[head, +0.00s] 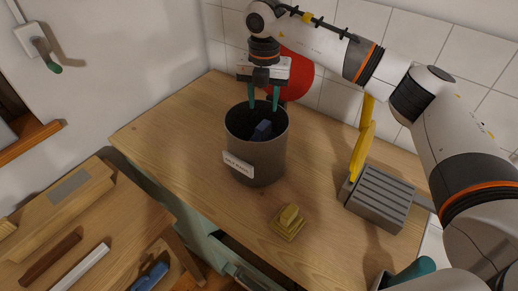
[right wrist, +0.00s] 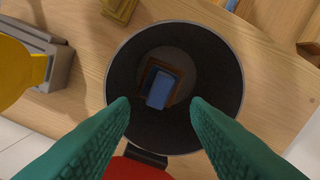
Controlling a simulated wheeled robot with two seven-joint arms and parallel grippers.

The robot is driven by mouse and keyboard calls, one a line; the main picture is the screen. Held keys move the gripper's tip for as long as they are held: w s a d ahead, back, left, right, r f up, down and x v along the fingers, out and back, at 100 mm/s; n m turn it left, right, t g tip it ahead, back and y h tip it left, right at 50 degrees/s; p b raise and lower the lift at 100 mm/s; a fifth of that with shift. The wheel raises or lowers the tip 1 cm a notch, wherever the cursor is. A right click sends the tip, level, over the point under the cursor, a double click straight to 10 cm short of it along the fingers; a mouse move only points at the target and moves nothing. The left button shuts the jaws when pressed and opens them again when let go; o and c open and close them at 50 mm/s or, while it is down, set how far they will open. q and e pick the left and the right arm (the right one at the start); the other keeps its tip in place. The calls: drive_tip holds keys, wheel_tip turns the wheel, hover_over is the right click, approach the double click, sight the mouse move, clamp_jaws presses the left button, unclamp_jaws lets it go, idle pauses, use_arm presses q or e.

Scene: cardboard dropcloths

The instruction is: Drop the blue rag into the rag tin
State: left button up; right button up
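The rag tin (head: 258,165) is a dark round can with a white label, standing on the wooden worktop. Its red lid (head: 291,78) stands open behind it. The blue rag (head: 262,129) is inside the tin; in the right wrist view the blue rag (right wrist: 160,90) lies on something brown within the rim (right wrist: 236,85). My right gripper (head: 263,104) is open above the tin's mouth, its teal fingers apart with nothing between them, and it points down. In the right wrist view the fingers (right wrist: 159,104) frame the tin. My left gripper is not in view.
A grey ribbed box (head: 379,198) with a yellow upright piece stands to the right. A tiled wall (head: 335,98) is behind. A lower wooden bench (head: 115,215) holds brown, white and blue pieces at left.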

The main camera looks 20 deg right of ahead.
drive_tip(key=shift+r, duration=0.1)
wheel_tip(320, 180, up, 12)
drive_tip(key=shift+f+b, duration=0.1)
drive_tip(key=shift+b, duration=1)
